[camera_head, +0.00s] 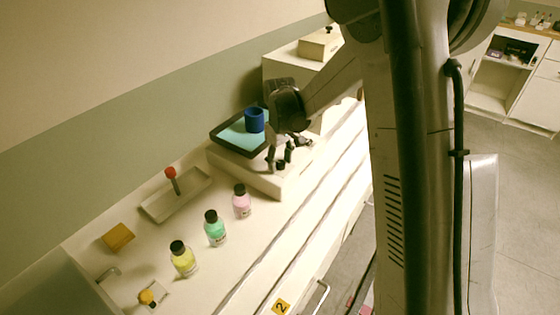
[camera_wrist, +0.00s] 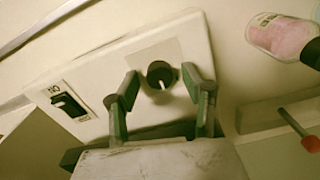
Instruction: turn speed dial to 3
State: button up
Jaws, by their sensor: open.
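The speed dial (camera_wrist: 154,72) is a round black knob with a white pointer line, on the pale panel of a device (camera_wrist: 110,70). In the wrist view the pointer points down, slightly right. No scale numbers are legible. My gripper (camera_wrist: 160,80) is open, one finger on each side of the dial, with gaps visible on both sides. In the head view my gripper (camera_head: 279,157) is over the near right part of the device (camera_head: 240,171). The dial is hard to make out there among the fingers.
A rocker switch (camera_wrist: 68,104) is beside the dial. A blue cup (camera_head: 254,121) stands on the device's teal-topped tray. Pink (camera_head: 241,203), green (camera_head: 215,230) and yellow (camera_head: 183,260) bottles stand in a row nearby. A shallow tray (camera_head: 178,203) holds a red-tipped item (camera_head: 171,173).

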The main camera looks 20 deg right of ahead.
grip_shut()
jog(key=shift+m, duration=0.3)
jog(key=m+b, duration=0.2)
jog(key=m, duration=0.1)
jog(key=shift+d+m+b, duration=0.15)
jog(key=shift+m+b, duration=0.75)
jog(key=shift+m, duration=1.8)
grip_release()
